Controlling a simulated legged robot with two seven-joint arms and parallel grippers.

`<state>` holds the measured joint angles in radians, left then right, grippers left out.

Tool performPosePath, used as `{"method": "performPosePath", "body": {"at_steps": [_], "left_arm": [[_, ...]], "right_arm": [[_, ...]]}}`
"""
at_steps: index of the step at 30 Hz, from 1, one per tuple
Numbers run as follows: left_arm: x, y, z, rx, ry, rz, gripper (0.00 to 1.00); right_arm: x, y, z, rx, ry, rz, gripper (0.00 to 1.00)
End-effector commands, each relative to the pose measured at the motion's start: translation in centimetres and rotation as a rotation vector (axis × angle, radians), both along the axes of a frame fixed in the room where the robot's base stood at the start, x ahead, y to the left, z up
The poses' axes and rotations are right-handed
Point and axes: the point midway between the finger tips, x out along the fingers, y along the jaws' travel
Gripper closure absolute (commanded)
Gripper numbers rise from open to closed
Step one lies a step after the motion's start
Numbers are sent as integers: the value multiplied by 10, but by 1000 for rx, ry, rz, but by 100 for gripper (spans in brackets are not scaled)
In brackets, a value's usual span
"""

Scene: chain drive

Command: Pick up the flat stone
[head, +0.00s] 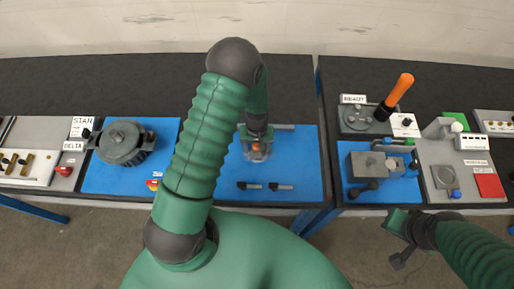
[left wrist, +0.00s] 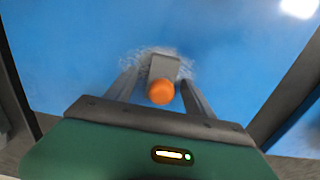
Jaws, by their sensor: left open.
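I cannot make out a flat stone for certain in either view. My left gripper (head: 256,150) is over the blue mat (head: 291,160), pointing down. In the left wrist view its two grey fingers (left wrist: 156,76) stand apart. Between them is a grey block with an orange round end (left wrist: 161,92). A blurred, pale speckled patch (left wrist: 138,58) lies on the blue surface around the block; I cannot tell what it is. My right gripper (head: 403,238) is low at the right, in front of the table edge; its jaws are too small to read.
Two dark small tools (head: 249,185) lie on the blue mat. A round dark grey housing (head: 124,141) stands to the left. On the right bench are an orange-handled lever (head: 397,92), a grey vise-like block (head: 375,164) and a red square (head: 489,185).

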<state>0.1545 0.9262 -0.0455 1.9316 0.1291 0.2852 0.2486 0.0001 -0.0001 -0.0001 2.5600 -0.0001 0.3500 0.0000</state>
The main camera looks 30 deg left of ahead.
Motion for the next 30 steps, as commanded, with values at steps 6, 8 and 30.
{"method": "performPosePath", "body": {"at_steps": [6, 8, 30], "left_arm": [[0, 0, 0, 0, 0, 0, 49], [0, 0, 0, 0, 0, 0, 56], [0, 0, 7, 1, -1, 0, 100]], "right_arm": [[0, 0, -1, 0, 0, 0, 100], [0, 0, -1, 0, 0, 0, 100], [0, 0, -2, 0, 0, 0, 100]]}}
